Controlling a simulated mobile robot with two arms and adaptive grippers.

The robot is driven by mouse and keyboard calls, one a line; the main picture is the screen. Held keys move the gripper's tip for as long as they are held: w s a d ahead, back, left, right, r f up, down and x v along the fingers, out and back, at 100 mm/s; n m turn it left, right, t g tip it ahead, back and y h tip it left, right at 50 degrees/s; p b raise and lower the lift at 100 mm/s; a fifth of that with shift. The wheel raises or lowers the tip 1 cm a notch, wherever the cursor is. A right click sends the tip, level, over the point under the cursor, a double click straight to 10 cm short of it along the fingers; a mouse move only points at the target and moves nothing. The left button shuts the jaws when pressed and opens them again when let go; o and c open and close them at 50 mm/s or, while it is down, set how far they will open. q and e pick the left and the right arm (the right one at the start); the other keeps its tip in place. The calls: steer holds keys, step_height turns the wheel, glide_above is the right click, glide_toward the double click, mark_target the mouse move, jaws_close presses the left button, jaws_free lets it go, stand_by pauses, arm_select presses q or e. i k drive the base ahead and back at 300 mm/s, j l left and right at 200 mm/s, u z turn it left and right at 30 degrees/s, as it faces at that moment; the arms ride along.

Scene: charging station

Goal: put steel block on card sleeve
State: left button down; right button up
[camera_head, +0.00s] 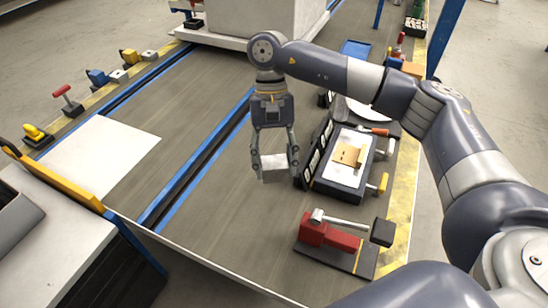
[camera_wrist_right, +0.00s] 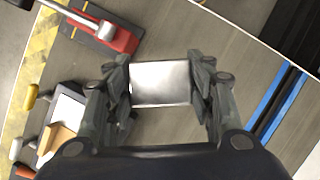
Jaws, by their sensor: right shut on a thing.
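My right gripper (camera_head: 275,162) points down over the grey work surface and is shut on the steel block (camera_head: 274,175). The block is a shiny silver piece between the two fingers, and it also shows in the wrist view (camera_wrist_right: 161,83). What looks like the card sleeve (camera_head: 348,156), a tan cardboard piece, lies on a white-topped tray (camera_head: 338,174) to the right of the gripper. The sleeve shows partly at the lower left of the wrist view (camera_wrist_right: 56,140). The block is apart from the sleeve. My left gripper is not in view.
A red clamp (camera_head: 328,236) on a dark plate stands nearer, below the tray. A black rack (camera_head: 316,152) edges the tray's left side. A white sheet (camera_head: 98,157) lies at left; blue rails (camera_head: 195,168) run across the surface. The grey middle is clear.

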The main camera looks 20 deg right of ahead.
mark_target(346, 153)
steer(key=k+j+u, duration=0.2)
steer(key=k, duration=0.5)
steer(key=k+l+u, duration=0.1)
steer(key=l, duration=0.25)
steer(key=k+l+u, duration=0.1)
steer(key=l, duration=0.25)
steer(key=k+l+u, duration=0.15)
steer(key=l, duration=0.2)
steer(key=k+l+u, duration=0.1)
steer(key=l, duration=0.25)
steer(key=i+l, duration=0.1)
steer(key=l, duration=0.35)
steer(key=i+l+u, duration=0.1)
steer(key=l, duration=0.4)
